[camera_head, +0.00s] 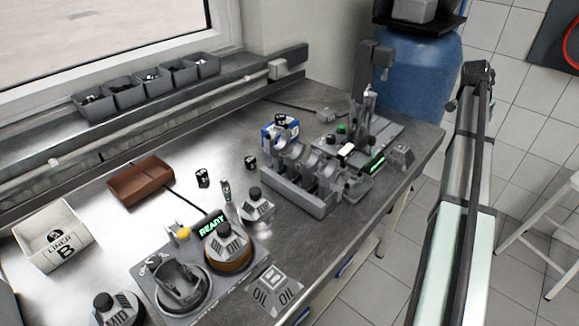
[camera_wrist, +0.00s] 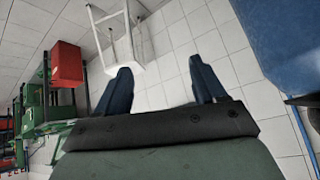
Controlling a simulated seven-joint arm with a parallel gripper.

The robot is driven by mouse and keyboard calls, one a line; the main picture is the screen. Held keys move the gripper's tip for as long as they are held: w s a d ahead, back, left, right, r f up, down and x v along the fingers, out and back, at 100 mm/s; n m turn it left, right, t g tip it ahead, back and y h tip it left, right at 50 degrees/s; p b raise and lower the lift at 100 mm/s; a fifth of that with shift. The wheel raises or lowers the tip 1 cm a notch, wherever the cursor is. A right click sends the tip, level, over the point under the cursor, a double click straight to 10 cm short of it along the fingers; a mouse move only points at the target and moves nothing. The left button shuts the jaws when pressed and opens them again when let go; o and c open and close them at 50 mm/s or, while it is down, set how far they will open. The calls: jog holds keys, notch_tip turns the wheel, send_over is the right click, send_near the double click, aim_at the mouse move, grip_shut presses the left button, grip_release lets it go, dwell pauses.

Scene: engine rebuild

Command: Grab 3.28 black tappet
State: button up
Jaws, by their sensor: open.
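Two small black cylinders with white markings stand on the metal bench in the head view, a left one (camera_head: 202,178) and a right one (camera_head: 251,162). A similar black piece (camera_head: 281,120) sits on top of a blue and white box (camera_head: 268,135) behind the grey engine block. The markings are too small to read, so I cannot tell which is 3.28. My gripper (camera_wrist: 158,76) shows in the wrist view with its two dark blue fingers spread wide and nothing between them. It points at the tiled floor, away from the bench, and no tappet shows in that view.
The grey engine block (camera_head: 298,190) stands right of the cylinders. A brown tray (camera_head: 141,181) lies to their left. Oil containers and a station reading READY (camera_head: 212,226) are in front. Grey bins (camera_head: 125,93) line the sill. A white stool (camera_wrist: 118,38) stands on the floor.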

jog(key=a+r+h, duration=0.1)
jog(key=a+r, duration=0.2)
jog(key=r, duration=1.3)
jog(key=a+r, duration=0.4)
jog(key=r, duration=1.1)
jog(key=w+a+f+n+y, duration=0.2)
jog(key=a+f+n, duration=0.3)
jog(key=a, duration=0.8)
jog(key=w+a+f+n+y, duration=0.1)
jog(key=w+a+f+n, duration=0.3)
jog(key=a, duration=1)
jog(key=w+a+f+n+y, duration=0.15)
jog(key=a+f+n, duration=0.4)
jog(key=a, duration=0.75)
jog(key=n+g+y, duration=0.3)
jog(key=n+g, duration=0.1)
jog(key=n, duration=1.1)
send_near(201, 172)
notch_tip(201, 172, down, 9)
jog(key=shift+d+f, duration=0.1)
jog(key=shift+c, duration=0.5)
